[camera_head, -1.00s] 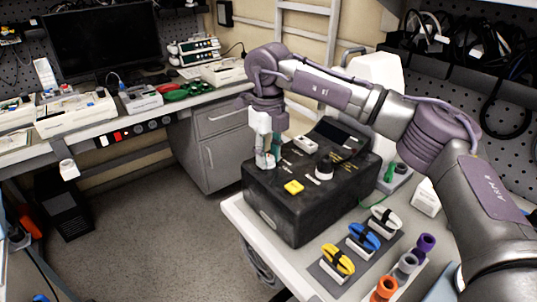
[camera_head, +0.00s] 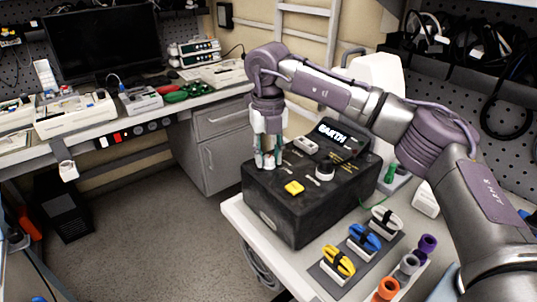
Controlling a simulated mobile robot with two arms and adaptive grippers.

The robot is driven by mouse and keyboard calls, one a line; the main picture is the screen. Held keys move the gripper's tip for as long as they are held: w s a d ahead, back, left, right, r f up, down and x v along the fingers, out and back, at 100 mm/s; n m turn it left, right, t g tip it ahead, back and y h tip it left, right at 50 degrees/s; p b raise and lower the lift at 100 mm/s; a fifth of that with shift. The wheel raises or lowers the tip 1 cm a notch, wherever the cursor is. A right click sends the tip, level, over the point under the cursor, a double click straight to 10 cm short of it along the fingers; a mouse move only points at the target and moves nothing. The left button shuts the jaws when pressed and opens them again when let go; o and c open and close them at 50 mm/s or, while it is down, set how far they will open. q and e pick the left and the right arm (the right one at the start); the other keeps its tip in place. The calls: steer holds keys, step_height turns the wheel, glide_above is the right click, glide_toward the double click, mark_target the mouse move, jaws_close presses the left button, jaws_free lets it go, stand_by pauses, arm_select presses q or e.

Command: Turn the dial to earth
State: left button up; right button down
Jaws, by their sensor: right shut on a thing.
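The dark tester box (camera_head: 300,210) sits on the white table at the centre. Its raised screen (camera_head: 333,134) is lit and reads "EARTH". My right gripper (camera_head: 267,162) points down at the box's top left corner. Its fingers are shut on a small dial, which they mostly hide. A yellow button (camera_head: 294,188), a black round knob (camera_head: 325,169) and a pale switch (camera_head: 306,145) are on the top panel, to the right of the gripper. My left gripper is not in view.
Yellow, blue and white coiled leads (camera_head: 363,237) lie on a grey mat in front of the box. Orange, grey and purple capped items (camera_head: 409,264) stand to their right. A workbench (camera_head: 130,125) with devices and a dark monitor is at the back left.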

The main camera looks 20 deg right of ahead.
mark_target(269, 158)
steer(key=c, duration=0.8)
jaws_free()
steer(key=shift+r, duration=0.1)
step_height(269, 158, up, 12)
